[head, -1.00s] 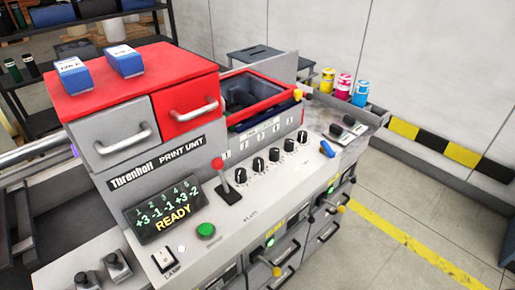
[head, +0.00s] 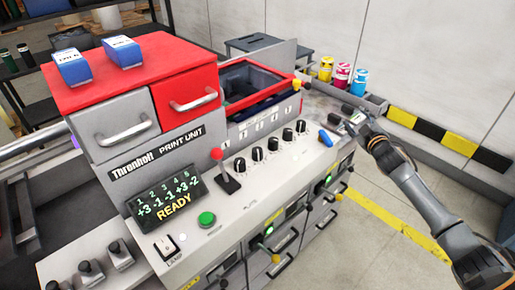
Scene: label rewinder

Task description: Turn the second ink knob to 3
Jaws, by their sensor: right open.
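A row of several black ink knobs runs along the white panel of the print unit. The second knob from the left (head: 257,154) stands between its neighbours, with nothing touching it. The display (head: 164,197) reads +3, -1, -1, +3, -2 under numbers 1 to 5, with READY below; the second value is -1. My right gripper (head: 348,118) is open at the panel's far right end, beyond the row of knobs and well apart from the second one. Its fingertips are small and hard to make out. My left gripper is not in view.
A red-tipped lever (head: 217,155) stands left of the knobs, and a green button (head: 206,219) sits near the display. Ink bottles (head: 342,75) stand behind. Space above the knobs is clear.

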